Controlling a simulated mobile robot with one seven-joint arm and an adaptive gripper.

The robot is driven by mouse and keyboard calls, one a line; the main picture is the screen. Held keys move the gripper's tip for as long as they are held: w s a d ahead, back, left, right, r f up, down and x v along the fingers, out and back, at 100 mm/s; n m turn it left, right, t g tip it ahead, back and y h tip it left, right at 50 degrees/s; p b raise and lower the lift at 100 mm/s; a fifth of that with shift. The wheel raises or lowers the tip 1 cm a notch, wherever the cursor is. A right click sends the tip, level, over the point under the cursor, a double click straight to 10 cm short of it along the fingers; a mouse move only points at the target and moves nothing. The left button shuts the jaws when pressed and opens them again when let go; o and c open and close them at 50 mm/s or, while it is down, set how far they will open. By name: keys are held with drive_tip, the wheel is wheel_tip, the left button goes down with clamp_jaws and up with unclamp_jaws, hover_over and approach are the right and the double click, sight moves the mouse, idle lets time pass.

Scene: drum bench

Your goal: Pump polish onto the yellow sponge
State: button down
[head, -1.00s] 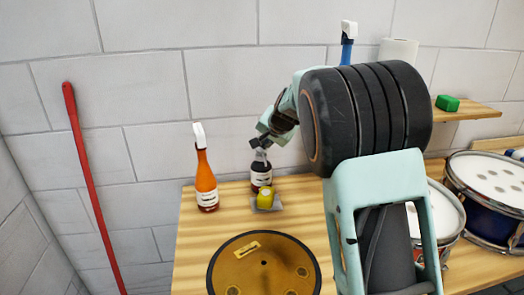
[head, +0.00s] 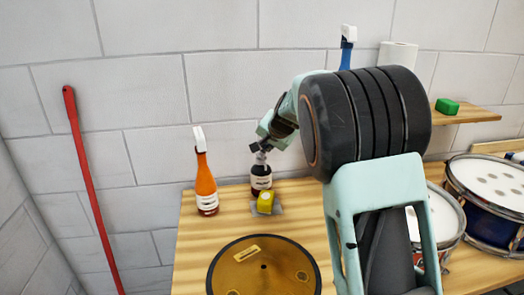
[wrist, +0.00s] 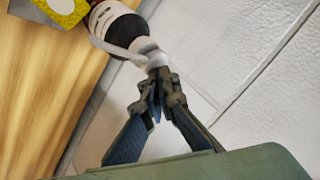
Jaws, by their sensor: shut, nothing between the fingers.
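The pump bottle (head: 261,182), dark with a white label and a pale pump top, stands on the bench near the wall. It also shows in the wrist view (wrist: 118,28). The yellow sponge (head: 265,203) sits just in front of it on a small grey pad (head: 279,209), with a pale patch on its top. In the wrist view the sponge (wrist: 65,8) is cut off by the top edge. My gripper (head: 257,148) is shut and empty, with its fingertips (wrist: 160,76) right at the pump top. I cannot tell whether they touch it.
An orange spray bottle (head: 206,186) stands left of the pump bottle. A round brass-coloured disc (head: 262,272) lies at the bench front. Drums (head: 487,205) stand at the right. A shelf (head: 478,114) holds a green block (head: 447,106). A red pole (head: 86,165) leans at the left.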

sight(264, 154)
drive_tip(key=shift+s+a+f, duration=0.1)
drive_tip(key=shift+s+f, duration=0.1)
drive_tip(key=shift+f, duration=0.35)
drive_tip(key=shift+f+b, duration=0.5)
drive_tip(key=shift+a+r, duration=0.1)
drive_tip(key=shift+r+p, duration=0.8)
drive_tip(key=shift+p, duration=0.05)
drive_tip(key=r+p, duration=0.2)
drive_tip(key=r, duration=0.1)
drive_tip(key=r+p, duration=0.1)
drive_tip(key=r, duration=0.1)
drive_tip(key=shift+w+p, duration=0.25)
drive_tip(key=shift+p, duration=0.05)
drive_tip(key=shift+f, duration=0.1)
